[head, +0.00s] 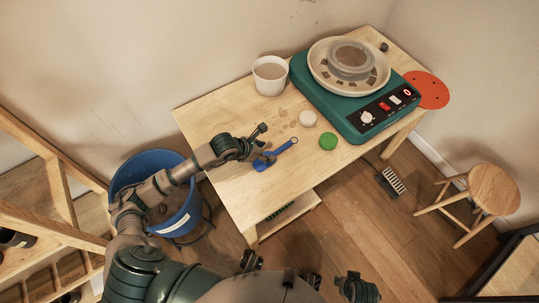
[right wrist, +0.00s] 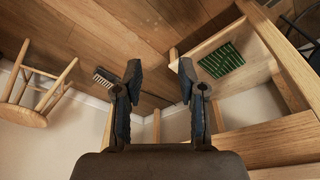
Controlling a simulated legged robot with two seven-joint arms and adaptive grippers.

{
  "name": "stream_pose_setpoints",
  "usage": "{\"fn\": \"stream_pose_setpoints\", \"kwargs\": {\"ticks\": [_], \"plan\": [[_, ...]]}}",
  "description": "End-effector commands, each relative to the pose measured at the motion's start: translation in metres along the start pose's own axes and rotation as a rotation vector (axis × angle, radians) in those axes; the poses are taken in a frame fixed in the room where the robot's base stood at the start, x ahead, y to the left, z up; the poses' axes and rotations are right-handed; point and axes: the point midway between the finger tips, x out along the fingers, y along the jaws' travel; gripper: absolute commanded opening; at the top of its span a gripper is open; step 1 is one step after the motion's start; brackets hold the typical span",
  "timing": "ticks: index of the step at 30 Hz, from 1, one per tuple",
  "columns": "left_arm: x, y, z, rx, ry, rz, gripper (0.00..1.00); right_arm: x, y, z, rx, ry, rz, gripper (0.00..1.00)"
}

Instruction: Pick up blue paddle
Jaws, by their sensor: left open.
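The blue paddle (head: 262,164) lies on the wooden table (head: 220,115) near its front left edge, its handle pointing up and right to a ringed end. My left gripper (head: 264,142) is open just above and behind the paddle, one finger close to it. I cannot tell whether they touch. My left gripper hides a small part near the paddle. My right gripper (right wrist: 160,78) is open and empty in the right wrist view, its two fingers apart over the floor below table height.
A teal pottery wheel (head: 340,105) fills the table's back right. A blue bucket (head: 150,165) is left of the table, a stool (head: 490,190) right.

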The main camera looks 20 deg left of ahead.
Motion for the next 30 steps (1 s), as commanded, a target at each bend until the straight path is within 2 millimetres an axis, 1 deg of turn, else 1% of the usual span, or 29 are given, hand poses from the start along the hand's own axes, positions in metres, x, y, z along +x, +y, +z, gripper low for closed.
{"fn": "stream_pose_setpoints", "kwargs": {"ticks": [2, 6, 9, 12, 18, 20, 21, 23, 24, 25, 26, 30], "plan": [[0.010, -0.001, 0.000, -0.001, 0.001, -0.001, 0.61, -0.003, 0.001, 0.001, 0.000, 0.000, -0.001, 0.40], [0.034, 0.001, -0.001, -0.002, 0.001, -0.003, 0.61, -0.016, 0.001, 0.001, 0.001, 0.004, 0.001, 0.40], [0.046, 0.002, -0.002, -0.004, -0.001, -0.003, 0.61, -0.024, 0.000, 0.001, 0.001, 0.005, 0.004, 0.40], [0.050, 0.003, -0.002, -0.003, -0.002, -0.003, 0.61, -0.029, -0.001, 0.002, 0.002, 0.005, 0.005, 0.40], [0.050, 0.003, -0.002, -0.002, -0.002, -0.002, 0.61, -0.030, -0.001, 0.001, 0.002, 0.005, 0.005, 0.40], [0.050, 0.003, -0.001, -0.002, -0.002, -0.002, 0.46, -0.029, -0.001, 0.001, 0.002, 0.005, 0.004, 0.40], [0.050, 0.002, -0.001, -0.002, -0.002, -0.002, 0.36, -0.029, 0.000, 0.001, 0.002, 0.004, 0.004, 0.40], [0.050, 0.002, -0.001, -0.002, -0.001, -0.002, 0.21, -0.029, 0.000, 0.001, 0.002, 0.004, 0.004, 0.40], [0.051, 0.002, -0.001, -0.001, -0.001, -0.002, 0.11, -0.029, 0.000, 0.001, 0.002, 0.004, 0.004, 0.40], [0.051, 0.001, -0.001, -0.001, 0.000, -0.002, 0.03, -0.029, 0.000, 0.001, 0.002, 0.004, 0.004, 0.40], [0.051, 0.001, -0.001, -0.001, 0.000, -0.002, 0.00, -0.029, 0.000, 0.001, 0.002, 0.004, 0.004, 0.40], [0.051, 0.001, -0.001, -0.001, 0.001, -0.002, 0.00, -0.029, 0.000, 0.001, 0.002, 0.003, 0.004, 0.40]]}}
